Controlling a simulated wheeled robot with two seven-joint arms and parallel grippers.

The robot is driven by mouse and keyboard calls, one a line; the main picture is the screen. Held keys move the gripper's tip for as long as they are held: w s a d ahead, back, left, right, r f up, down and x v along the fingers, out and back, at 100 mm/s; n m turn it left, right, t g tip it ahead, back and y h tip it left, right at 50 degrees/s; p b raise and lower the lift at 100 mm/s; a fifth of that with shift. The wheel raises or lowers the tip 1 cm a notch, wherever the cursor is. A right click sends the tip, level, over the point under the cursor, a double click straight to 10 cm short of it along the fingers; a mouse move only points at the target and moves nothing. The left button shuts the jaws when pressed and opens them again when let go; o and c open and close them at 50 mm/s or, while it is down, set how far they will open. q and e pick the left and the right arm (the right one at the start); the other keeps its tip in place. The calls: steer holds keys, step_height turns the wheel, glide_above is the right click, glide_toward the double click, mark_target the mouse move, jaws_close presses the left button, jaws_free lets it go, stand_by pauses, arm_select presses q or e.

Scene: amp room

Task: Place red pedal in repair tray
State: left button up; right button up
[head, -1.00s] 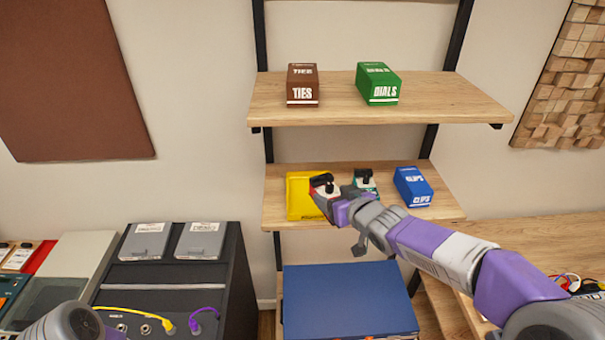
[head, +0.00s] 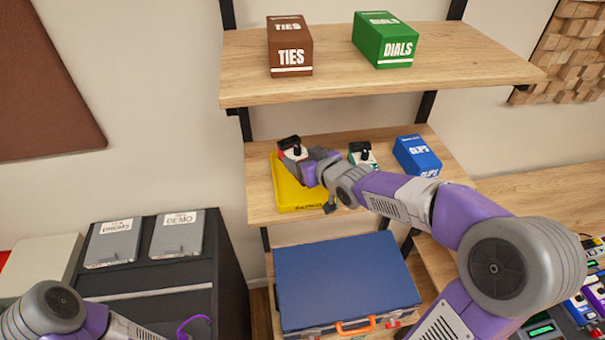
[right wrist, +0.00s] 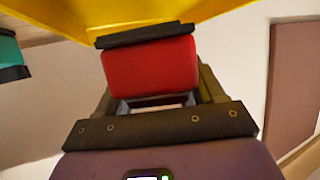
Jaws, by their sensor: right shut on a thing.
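The red pedal (head: 292,151) is in my right gripper (head: 300,163) at the back of the yellow tray (head: 296,197) on the middle shelf. In the right wrist view the red pedal (right wrist: 150,68) sits between the fingers of my right gripper (right wrist: 150,70), which is shut on it. The yellow tray (right wrist: 200,10) fills the top of that view, close to the pedal. I cannot tell whether the pedal touches the tray floor. My left arm shows at the lower left of the head view, but its gripper is out of view.
A teal pedal (head: 363,157) and a blue CLIPS box (head: 417,155) stand right of the tray. The upper shelf (head: 340,80) is above, with a brown TIES box (head: 289,45) and a green DIALS box (head: 385,40). A blue case (head: 345,275) is below.

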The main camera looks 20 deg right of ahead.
step_height(320, 180, down, 3)
steer(key=shift+f+b, duration=0.1)
steer(key=shift+b, duration=0.3)
steer(key=shift+w+f, duration=0.1)
steer(key=shift+f, duration=0.05)
steer(key=shift+f, duration=0.1)
steer(key=o, duration=1.4)
steer(key=shift+f, duration=0.1)
